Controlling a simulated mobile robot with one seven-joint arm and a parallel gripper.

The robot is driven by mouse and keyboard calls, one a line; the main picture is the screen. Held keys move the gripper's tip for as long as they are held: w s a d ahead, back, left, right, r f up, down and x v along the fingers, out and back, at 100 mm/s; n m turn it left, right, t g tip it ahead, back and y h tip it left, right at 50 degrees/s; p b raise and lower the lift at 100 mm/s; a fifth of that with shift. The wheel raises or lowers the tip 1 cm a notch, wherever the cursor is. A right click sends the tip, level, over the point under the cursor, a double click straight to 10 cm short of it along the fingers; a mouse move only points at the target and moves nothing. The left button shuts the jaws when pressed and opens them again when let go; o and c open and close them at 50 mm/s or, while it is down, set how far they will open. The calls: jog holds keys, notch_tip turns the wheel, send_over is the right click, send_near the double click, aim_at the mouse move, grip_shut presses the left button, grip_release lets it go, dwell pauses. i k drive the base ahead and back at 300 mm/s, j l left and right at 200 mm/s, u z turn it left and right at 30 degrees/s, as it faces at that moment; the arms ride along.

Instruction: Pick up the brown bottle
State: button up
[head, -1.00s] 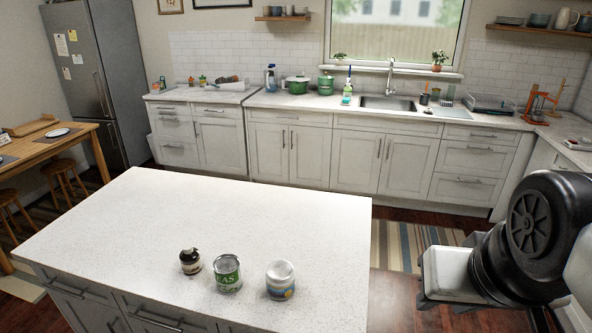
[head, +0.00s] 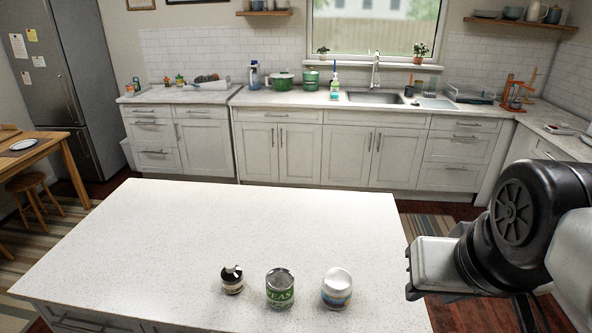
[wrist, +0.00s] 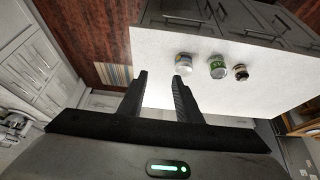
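The brown bottle (head: 232,281) is small and dark with a pale label and a white-and-dark top. It stands upright on the white island counter (head: 200,225), left of a green can. In the wrist view the brown bottle (wrist: 240,72) is the rightmost of three items on the counter. My gripper (wrist: 160,80) is open and empty, its two dark fingers apart in the wrist view. It is away from the bottle, off the counter's right side in the head view, where my arm covers the lower right.
A green can labelled peas (head: 280,288) stands right of the bottle, and a white-lidded jar (head: 337,289) stands right of the can. The rest of the island top is clear. Back counters hold a sink (head: 375,97) and a green pot (head: 283,80).

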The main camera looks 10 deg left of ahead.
aim_at(232, 276)
jog(key=j+z, duration=0.2)
jog(key=j, duration=0.9)
jog(key=i+j+u, duration=0.1)
jog(key=j+u, duration=0.15)
jog(key=j, duration=0.55)
